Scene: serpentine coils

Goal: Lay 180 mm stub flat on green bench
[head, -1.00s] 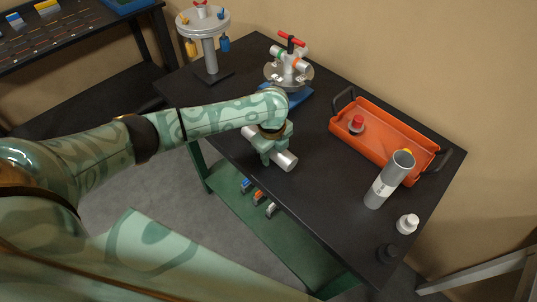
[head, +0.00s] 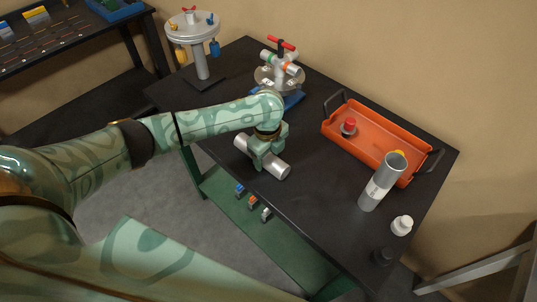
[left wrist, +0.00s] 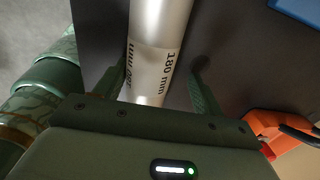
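The silver 180 mm stub (head: 276,168) lies horizontal on the black top of the green bench (head: 320,195), close to its front edge. It appears to rest on the top. My left gripper (head: 259,163) straddles the stub's middle from above in the head view. In the left wrist view the stub (left wrist: 155,60), with its "180 mm" print, runs between the fingers. A dark gap shows between the stub and the right-hand finger, so the left gripper (left wrist: 168,75) looks open around it. My right gripper is not in view.
A second grey cylinder (head: 377,190) stands right of centre, beside an orange tray (head: 365,145) holding a red-topped part (head: 348,126). A white cap (head: 402,225) and a dark cap (head: 382,256) stand near the right end. A valve assembly (head: 278,75) and a round-topped stand (head: 202,62) are behind.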

